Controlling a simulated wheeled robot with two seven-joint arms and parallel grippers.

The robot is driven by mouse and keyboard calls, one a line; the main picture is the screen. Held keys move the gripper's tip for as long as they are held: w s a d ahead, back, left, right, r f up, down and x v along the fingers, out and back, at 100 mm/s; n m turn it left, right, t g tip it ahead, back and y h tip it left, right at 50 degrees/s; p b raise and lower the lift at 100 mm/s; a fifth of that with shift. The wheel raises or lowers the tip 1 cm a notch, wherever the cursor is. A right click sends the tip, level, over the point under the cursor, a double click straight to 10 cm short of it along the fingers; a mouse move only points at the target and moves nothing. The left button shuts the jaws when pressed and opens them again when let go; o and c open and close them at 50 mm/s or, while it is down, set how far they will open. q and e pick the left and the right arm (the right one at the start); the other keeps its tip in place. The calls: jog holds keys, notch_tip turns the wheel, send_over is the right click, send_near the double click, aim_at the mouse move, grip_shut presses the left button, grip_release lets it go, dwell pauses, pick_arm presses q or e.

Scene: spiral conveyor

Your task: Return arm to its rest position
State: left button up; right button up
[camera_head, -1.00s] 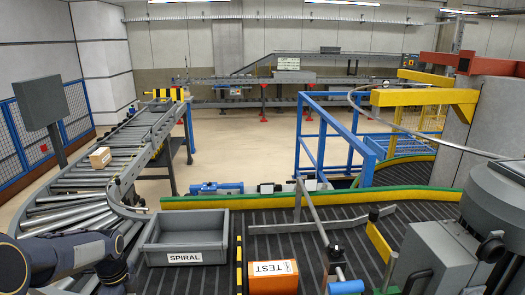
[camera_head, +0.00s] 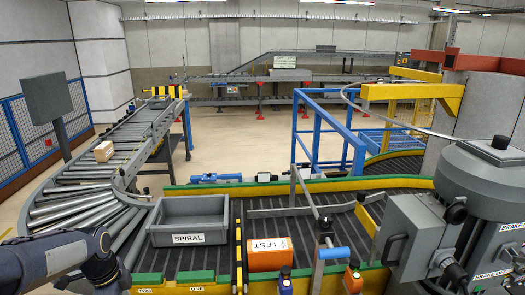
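Part of my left arm (camera_head: 60,258) reaches in from the lower left, dark blue-grey, and bends down near the grey roller conveyor. Its gripper is not visible; the arm runs out at the bottom of the picture. My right arm and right gripper do not show. The grey SPIRAL tray (camera_head: 182,239) stands at the near end of the conveyors, right of my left arm, and looks empty. The orange TEST box (camera_head: 269,258) lies on the dark belt right of the tray. A small tan box (camera_head: 103,151) sits on the roller conveyor at left.
A yellow and green edged belt (camera_head: 330,185) curves behind the tray. Blue railings (camera_head: 325,130) stand beyond it. A large grey machine with BRAKE labels (camera_head: 480,205) fills the right side. Open floor (camera_head: 245,140) lies in the middle distance.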

pick_arm(q)
jog(key=s+d+r+n+t+h+b, duration=0.1)
jog(key=s+d+r+n+t+b, duration=0.1)
jog(key=s+d+n, duration=0.5)
jog(key=s+d+r+n+t+h+b, duration=0.1)
jog(key=s+d+n, duration=0.6)
jog(key=s, duration=0.7)
jog(key=shift+d+r+n+t+h+b, duration=0.2)
jog(key=shift+r+n+t+h+b, duration=0.15)
jog(key=shift+r+n+t+h, duration=0.4)
